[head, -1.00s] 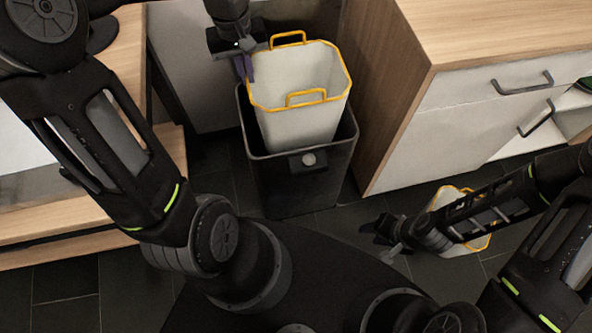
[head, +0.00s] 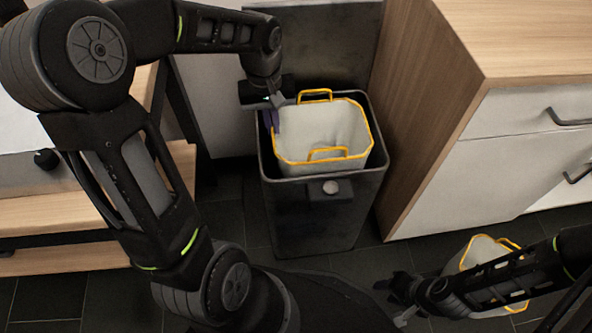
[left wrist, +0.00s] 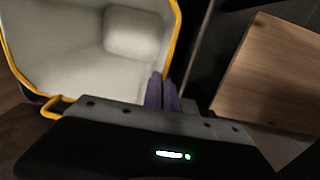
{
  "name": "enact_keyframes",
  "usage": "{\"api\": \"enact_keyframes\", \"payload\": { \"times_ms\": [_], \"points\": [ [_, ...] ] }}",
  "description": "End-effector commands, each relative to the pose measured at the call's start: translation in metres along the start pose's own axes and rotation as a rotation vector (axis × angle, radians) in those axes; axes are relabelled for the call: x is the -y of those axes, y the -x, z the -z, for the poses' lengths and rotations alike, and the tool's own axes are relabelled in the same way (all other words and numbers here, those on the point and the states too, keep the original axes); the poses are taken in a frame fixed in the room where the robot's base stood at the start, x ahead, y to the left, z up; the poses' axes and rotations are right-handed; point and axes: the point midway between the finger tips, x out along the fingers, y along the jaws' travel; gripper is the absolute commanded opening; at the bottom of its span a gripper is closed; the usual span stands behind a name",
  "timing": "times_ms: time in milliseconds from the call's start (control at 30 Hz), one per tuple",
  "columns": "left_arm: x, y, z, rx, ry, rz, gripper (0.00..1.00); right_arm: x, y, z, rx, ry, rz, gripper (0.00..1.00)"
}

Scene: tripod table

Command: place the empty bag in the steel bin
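The empty bag (head: 322,135) is white with a yellow rim and two yellow handles. In the head view it sits upright, mostly down inside the dark steel bin (head: 312,215), with its rim above the bin's edge. My left gripper (head: 272,118) is at the bag's left side, its purple fingers closed on the bag's wall. The left wrist view shows the fingers (left wrist: 163,92) together at the yellow rim, and the bag's empty inside (left wrist: 85,50). My right gripper (head: 405,300) is low at the right; its fingers are too dark to judge.
A second white bag with yellow trim (head: 480,258) stands on the floor at the right, partly behind my right arm. A wood-topped cabinet (head: 520,150) stands right of the bin. A wooden bench (head: 60,215) is at the left. Dark floor lies between.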

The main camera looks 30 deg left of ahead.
Motion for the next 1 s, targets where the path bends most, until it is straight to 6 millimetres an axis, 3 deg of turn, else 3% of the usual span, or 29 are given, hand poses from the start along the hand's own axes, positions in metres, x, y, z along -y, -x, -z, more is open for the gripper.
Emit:
{"api": "enact_keyframes", "payload": {
  "times_ms": [33, 167, 567, 833, 1000],
  "points": [
    [0.001, -0.014, -0.001, 0.004, 0.000, 0.002, 0.00, -0.003, -0.006, 0.001, -0.003, -0.002, -0.001, 0.36],
    [0.002, -0.032, -0.001, 0.004, 0.001, 0.001, 0.00, -0.007, -0.012, 0.003, -0.008, -0.005, -0.004, 0.36],
    [0.002, -0.038, -0.001, 0.002, 0.001, 0.001, 0.00, -0.008, -0.013, 0.004, -0.010, -0.006, -0.005, 0.36],
    [0.004, -0.079, -0.001, 0.003, 0.000, 0.001, 0.00, -0.016, -0.029, 0.007, -0.019, -0.010, -0.008, 0.36],
    [0.004, -0.086, -0.001, 0.002, 0.000, 0.000, 0.00, -0.016, -0.030, 0.008, -0.021, -0.010, -0.008, 0.36]
  ]
}}
